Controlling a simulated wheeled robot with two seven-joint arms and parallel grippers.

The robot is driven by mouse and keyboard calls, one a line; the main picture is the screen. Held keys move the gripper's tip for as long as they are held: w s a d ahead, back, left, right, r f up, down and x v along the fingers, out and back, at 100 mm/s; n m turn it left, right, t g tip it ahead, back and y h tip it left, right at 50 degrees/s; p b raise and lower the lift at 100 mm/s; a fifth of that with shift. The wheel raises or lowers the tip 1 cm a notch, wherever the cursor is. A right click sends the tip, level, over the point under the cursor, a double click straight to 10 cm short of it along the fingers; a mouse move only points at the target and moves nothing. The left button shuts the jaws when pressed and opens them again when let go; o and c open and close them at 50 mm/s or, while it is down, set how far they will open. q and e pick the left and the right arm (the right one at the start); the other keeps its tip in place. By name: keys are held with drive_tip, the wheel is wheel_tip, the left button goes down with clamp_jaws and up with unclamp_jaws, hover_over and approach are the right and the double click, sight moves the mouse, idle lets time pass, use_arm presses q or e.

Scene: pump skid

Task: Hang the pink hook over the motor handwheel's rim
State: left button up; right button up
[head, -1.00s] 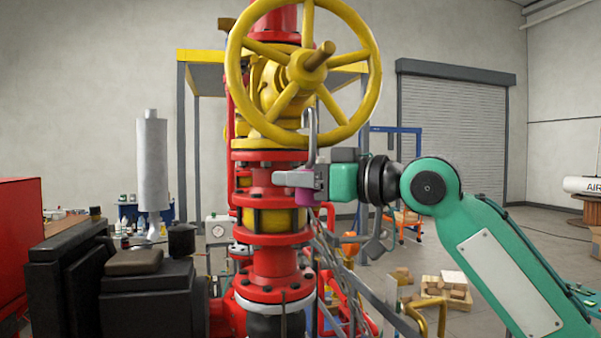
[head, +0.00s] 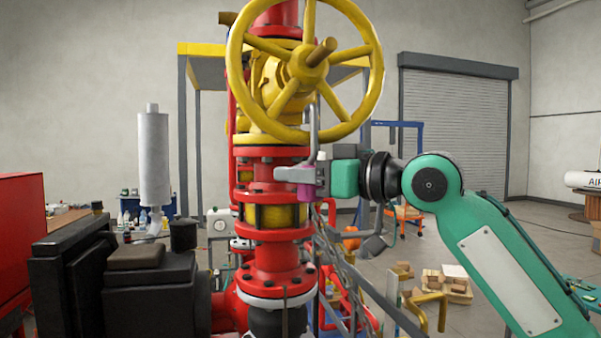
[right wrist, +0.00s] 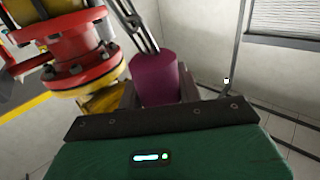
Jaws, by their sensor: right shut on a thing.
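The yellow motor handwheel (head: 372,98) stands upright at the top centre of the head view, on the red and yellow valve column. My right gripper (head: 307,182) is shut on the pink hook's body (head: 305,191), just below the handwheel. The hook's grey bent rod (head: 312,125) rises from the grip and overlaps the lower rim in the picture. I cannot tell whether it hangs over the rim or stands apart from it. In the right wrist view the pink body (right wrist: 157,80) sits between the fingers, with its grey rod running up out of frame. My left gripper is out of view.
The red flanged column (head: 275,255) stands close to the left of my right gripper. A black machine block (head: 150,285) is at lower left. Grey rails and a chain-like strand (head: 345,275) lie below the gripper. A roller door (head: 455,130) is far behind.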

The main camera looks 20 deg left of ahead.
drive_tip(key=shift+f, duration=0.1)
idle(0.3)
drive_tip(key=shift+f+b, duration=0.7)
drive_tip(key=shift+f, duration=0.5)
drive_tip(key=o, duration=1.1)
